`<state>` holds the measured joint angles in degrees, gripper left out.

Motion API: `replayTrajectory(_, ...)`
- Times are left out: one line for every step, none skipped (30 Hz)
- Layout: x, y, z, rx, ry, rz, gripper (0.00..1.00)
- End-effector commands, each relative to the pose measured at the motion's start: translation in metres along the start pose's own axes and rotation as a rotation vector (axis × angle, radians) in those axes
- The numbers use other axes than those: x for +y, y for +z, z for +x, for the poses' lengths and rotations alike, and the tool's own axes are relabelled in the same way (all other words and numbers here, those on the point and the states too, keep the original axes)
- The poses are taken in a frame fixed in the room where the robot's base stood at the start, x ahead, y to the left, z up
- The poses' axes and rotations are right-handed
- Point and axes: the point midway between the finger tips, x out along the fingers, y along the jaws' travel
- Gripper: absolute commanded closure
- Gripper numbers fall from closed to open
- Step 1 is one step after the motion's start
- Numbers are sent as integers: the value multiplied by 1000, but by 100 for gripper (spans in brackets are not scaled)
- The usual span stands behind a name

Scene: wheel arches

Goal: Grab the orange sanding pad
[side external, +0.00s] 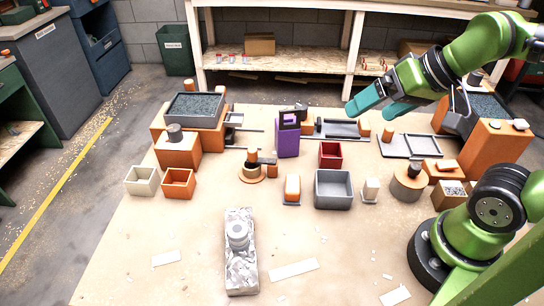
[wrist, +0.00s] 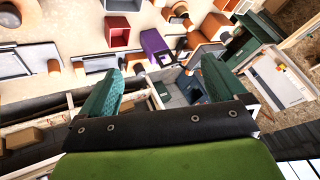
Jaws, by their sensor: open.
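A small upright block, orange with a pale face (side external: 292,186), stands on a thin grey base left of the grey bin; it looks like the orange sanding pad. A round orange base with a dark knob (side external: 251,174) stands farther left, so I cannot be fully sure which is the pad. My gripper (side external: 370,114) is open and empty, raised above the back right of the table. Its teal fingers are spread apart in the wrist view (wrist: 160,65). I cannot make out the pad in the wrist view.
A grey bin (side external: 333,203), a red bin (side external: 331,163) and a purple holder (side external: 288,146) stand mid-table. A similar white block (side external: 371,189) stands right of the grey bin. A long mottled block (side external: 241,274) lies in front. The front table is mostly clear.

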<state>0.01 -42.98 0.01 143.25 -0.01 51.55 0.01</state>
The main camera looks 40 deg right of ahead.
Motion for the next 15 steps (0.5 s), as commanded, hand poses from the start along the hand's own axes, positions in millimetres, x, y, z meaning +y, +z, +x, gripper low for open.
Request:
replayTrajectory(0, 0, 0, 0, 0, 0, 2)
replayTrajectory(0, 0, 0, 0, 0, 0, 2)
replayTrajectory(0, 0, 0, 0, 0, 0, 2)
replayTrajectory(0, 0, 0, 0, 0, 0, 2)
replayTrajectory(0, 0, 0, 0, 0, 0, 2)
replayTrajectory(0, 0, 0, -2, -1, -1, 2)
replayTrajectory(-1, 1, 2, -8, 0, -3, 2)
replayTrajectory(-1, 2, 4, -19, 1, -5, 2)
replayTrajectory(-2, 4, 8, -39, 6, -9, 2)
replayTrajectory(-3, 5, 12, -56, 9, -14, 2)
replayTrajectory(-4, 4, 16, -76, 14, -20, 2)
replayTrajectory(-7, 4, 23, -108, 23, -36, 2)
replayTrajectory(-10, 3, 29, -135, 30, -59, 2)
replayTrajectory(-13, 2, 36, -166, 38, -92, 2)
replayTrajectory(-18, 1, 45, -210, 47, -151, 2)
